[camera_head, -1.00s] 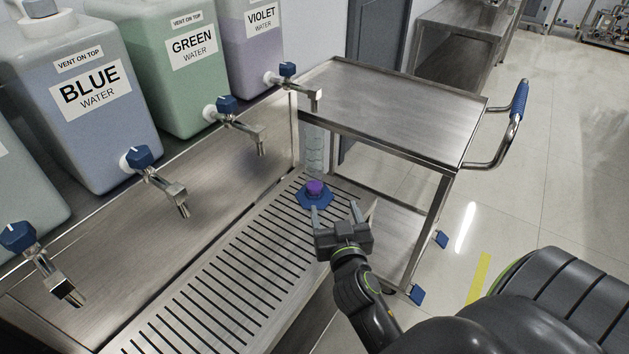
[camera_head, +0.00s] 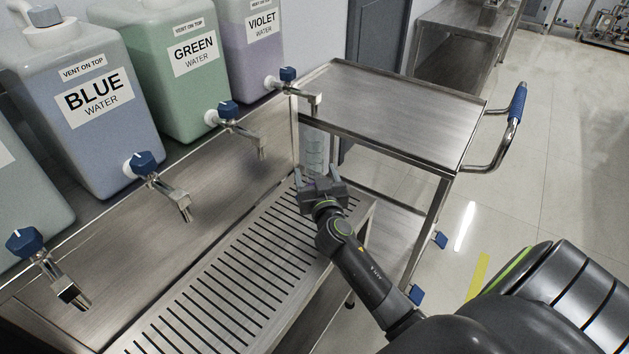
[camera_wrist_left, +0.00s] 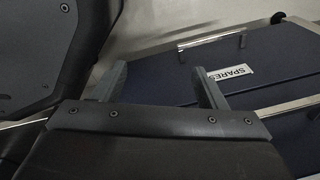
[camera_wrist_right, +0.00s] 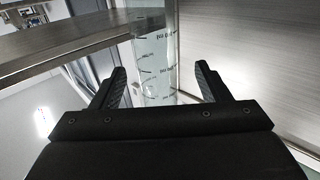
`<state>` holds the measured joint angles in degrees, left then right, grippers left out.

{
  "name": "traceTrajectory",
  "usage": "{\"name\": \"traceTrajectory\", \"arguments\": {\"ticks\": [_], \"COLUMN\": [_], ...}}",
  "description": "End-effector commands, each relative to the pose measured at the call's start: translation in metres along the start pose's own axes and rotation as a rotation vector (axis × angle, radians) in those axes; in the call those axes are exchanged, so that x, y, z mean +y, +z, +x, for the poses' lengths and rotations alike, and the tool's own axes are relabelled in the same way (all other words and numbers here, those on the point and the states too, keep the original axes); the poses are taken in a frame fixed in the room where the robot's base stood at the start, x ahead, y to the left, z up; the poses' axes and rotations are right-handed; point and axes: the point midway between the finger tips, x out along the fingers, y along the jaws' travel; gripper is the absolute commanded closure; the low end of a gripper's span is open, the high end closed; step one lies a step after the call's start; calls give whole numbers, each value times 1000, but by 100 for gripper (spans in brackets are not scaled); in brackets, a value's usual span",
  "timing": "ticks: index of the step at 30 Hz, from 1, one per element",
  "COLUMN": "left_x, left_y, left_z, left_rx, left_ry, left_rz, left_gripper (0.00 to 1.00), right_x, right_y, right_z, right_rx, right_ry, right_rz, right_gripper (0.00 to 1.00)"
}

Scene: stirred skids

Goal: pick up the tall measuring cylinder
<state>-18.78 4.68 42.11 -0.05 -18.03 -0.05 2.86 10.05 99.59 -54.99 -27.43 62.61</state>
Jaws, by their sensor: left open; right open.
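The tall measuring cylinder (camera_head: 314,148) is clear and upright at the far end of the slotted drip tray (camera_head: 235,290). Its lower part is hidden behind my right gripper (camera_head: 317,173). In the right wrist view the clear cylinder (camera_wrist_right: 156,50), with printed marks, shows in the gap between the fingertips (camera_wrist_right: 159,76). My right gripper is open, with a finger to each side of it in that view and no visible contact. I cannot tell how deep it sits between the fingers. My left gripper (camera_wrist_left: 160,82) is open and empty, seen only in the left wrist view.
Taps, such as the violet one (camera_head: 305,90), jut out above the tray's left side. Jugs labelled blue (camera_head: 85,150), green (camera_head: 150,95) and violet (camera_head: 240,55) stand behind them. A steel cart (camera_head: 400,110) stands beyond the tray. A dark case marked SPARES (camera_wrist_left: 270,100) is near my left gripper.

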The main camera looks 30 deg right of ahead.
Motion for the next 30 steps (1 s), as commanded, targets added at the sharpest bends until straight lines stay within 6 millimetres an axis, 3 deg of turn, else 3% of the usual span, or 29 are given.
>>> {"name": "traceTrajectory", "arguments": {"ticks": [8, 12, 22, 30], "left_x": [0, 0, 1, 1], "left_y": [4, 9, -1, -3], "left_z": [-11, -8, -7, -7], "left_rx": [5, -1, 14, 14], "left_ry": [1, 2, 3, 3], "left_rz": [0, 0, 2, 2], "left_gripper": [34, 34, 34, 34], "right_x": [4, 3, 3, 3], "right_y": [-12, -8, -8, -8], "right_z": [33, 47, 52, 52], "right_rx": [2, 1, 1, 0], "right_ry": [0, -1, 0, 0], "right_rz": [-4, -1, -1, 0], "right_gripper": [31, 31, 31, 66]}}
